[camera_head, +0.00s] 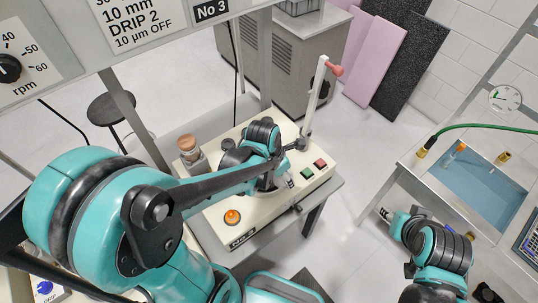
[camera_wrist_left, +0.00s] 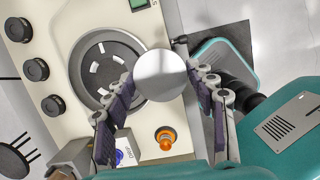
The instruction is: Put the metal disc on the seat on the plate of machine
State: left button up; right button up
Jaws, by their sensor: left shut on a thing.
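The shiny round metal disc (camera_wrist_left: 160,68) is between the fingers of my left gripper (camera_wrist_left: 162,82) in the left wrist view. The gripper is shut on its edges. In the head view my left wrist hides the plate and disc. My right gripper (camera_head: 386,214) is small beside the sink bench, its fingers unclear.
The cream machine (camera_head: 205,213) carries an orange button (camera_head: 232,216), green and red buttons, and an upright post with a red handle (camera_head: 335,70). Several black knobs (camera_wrist_left: 36,69) line the panel. A sink bench (camera_head: 410,162) stands at right, with open floor between.

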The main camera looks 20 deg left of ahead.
pick_arm(q)
jog(key=shift+w+a, duration=0.1)
jog(key=shift+a, duration=0.05)
jog(key=shift+n, duration=0.3)
jog(key=w+a+f, duration=0.2)
jog(key=a, duration=0.1)
jog(key=w+a+f+b, duration=0.1)
jog(key=w+a+f, duration=0.1)
jog(key=a, duration=0.1)
jog(key=w+a+f+b, duration=0.1)
jog(key=w+a+f, duration=0.1)
jog(key=a+f, duration=0.1)
jog(key=shift+a, duration=0.35)
jog(key=shift+f+b, duration=0.55)
jog(key=shift+f, duration=1.35)
jog(key=o, duration=1.2)
jog(key=shift+o, duration=0.2)
jog(key=shift+r, duration=0.1)
